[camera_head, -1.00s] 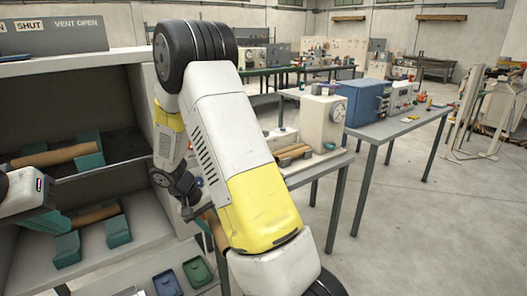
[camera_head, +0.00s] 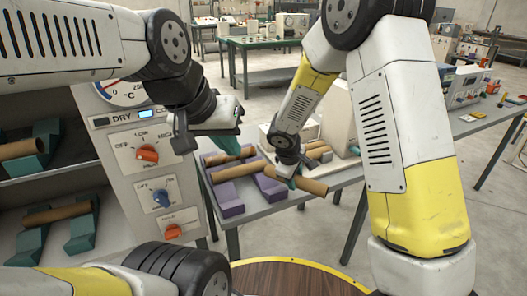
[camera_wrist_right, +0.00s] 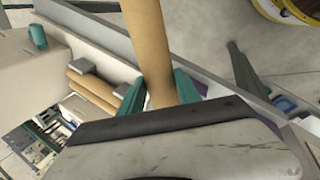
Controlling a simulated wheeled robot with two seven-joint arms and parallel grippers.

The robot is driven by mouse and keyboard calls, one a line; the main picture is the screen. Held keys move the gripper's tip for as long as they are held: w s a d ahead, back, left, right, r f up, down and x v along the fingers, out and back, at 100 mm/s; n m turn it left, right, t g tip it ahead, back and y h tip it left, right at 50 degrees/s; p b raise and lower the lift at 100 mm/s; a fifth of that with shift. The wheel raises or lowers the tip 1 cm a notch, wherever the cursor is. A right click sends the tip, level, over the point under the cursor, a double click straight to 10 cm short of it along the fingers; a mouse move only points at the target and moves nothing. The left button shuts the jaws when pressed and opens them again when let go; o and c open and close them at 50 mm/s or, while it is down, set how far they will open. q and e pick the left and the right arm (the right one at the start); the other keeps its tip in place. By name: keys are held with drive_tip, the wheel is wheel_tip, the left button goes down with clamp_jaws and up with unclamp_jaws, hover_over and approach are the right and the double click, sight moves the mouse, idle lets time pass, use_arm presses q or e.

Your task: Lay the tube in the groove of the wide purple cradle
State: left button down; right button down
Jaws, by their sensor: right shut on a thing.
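My right gripper (camera_head: 289,174) is shut on a brown cardboard tube (camera_head: 312,186), low at the right side of the purple blocks. In the right wrist view the tube (camera_wrist_right: 148,45) stands between the teal fingers (camera_wrist_right: 155,92). The wide purple cradle appears as two separate purple blocks, a left one (camera_head: 229,202) and a right one (camera_head: 270,187), on a grey table. Another brown tube (camera_head: 236,172) lies across the back of these blocks. My left gripper (camera_head: 224,128) hangs above and behind the cradle; its teal fingers overlap, so its opening is unclear.
Behind the cradle, another tube (camera_head: 228,156) rests on more purple pieces. A pale machine (camera_head: 342,110) and more tubes (camera_head: 318,152) stand to the right. At left, a cabinet with dials (camera_head: 150,160) has tubes on teal cradles (camera_head: 55,214). A round brown top (camera_head: 290,280) is in front.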

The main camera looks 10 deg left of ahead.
drive_tip(key=a+r+n+y, duration=0.45)
drive_tip(key=a+n, duration=0.65)
drive_tip(key=a, duration=0.4)
drive_tip(key=shift+d+f, duration=0.1)
drive_tip(key=shift+f, duration=4.5)
drive_tip(key=c, duration=0.8)
unclamp_jaws()
drive_tip(key=shift+o, duration=0.2)
drive_tip(key=v, duration=0.7)
drive_tip(key=shift+r, duration=0.4)
